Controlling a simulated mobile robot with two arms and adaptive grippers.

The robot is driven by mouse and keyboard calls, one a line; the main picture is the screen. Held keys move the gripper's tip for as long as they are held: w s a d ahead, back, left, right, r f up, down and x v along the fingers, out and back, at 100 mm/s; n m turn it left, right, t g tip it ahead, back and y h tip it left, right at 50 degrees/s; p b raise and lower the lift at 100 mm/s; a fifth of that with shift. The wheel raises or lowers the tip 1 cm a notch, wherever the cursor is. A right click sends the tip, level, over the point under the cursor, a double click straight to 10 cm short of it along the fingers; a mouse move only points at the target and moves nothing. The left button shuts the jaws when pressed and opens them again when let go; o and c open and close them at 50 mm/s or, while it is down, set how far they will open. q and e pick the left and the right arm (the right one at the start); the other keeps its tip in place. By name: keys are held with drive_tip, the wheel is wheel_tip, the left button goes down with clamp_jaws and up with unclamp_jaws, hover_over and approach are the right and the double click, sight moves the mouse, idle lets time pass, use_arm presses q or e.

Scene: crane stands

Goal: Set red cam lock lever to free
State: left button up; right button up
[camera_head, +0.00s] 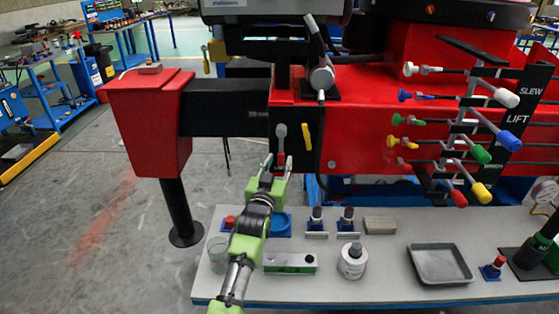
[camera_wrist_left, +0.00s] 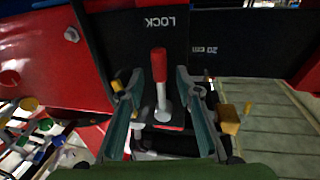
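The cam lock lever has a red handle (camera_wrist_left: 158,65) and a grey stem (camera_wrist_left: 162,105). In the left wrist view its handle points toward the upside-down LOCK label (camera_wrist_left: 160,22). In the head view the grey lever end (camera_head: 281,131) shows on the dark panel of the red machine, handle hanging down. My left gripper (camera_head: 278,163) is open at the lever's lower part. In the left wrist view its fingers (camera_wrist_left: 158,82) stand on both sides of the handle, with a gap visible on each side. My right gripper is not in view.
A yellow lever (camera_head: 306,137) sits close right of the cam lever. Coloured-knob levers (camera_head: 480,155) stick out further right. Below is a grey table (camera_head: 390,285) with a white jar (camera_head: 353,261), a metal tray (camera_head: 441,263) and small parts. A red outrigger box (camera_head: 150,120) stands left.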

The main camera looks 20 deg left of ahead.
use_arm(q)
drive_tip(key=shift+w, duration=0.7)
drive_tip(key=shift+c, duration=0.4)
clamp_jaws()
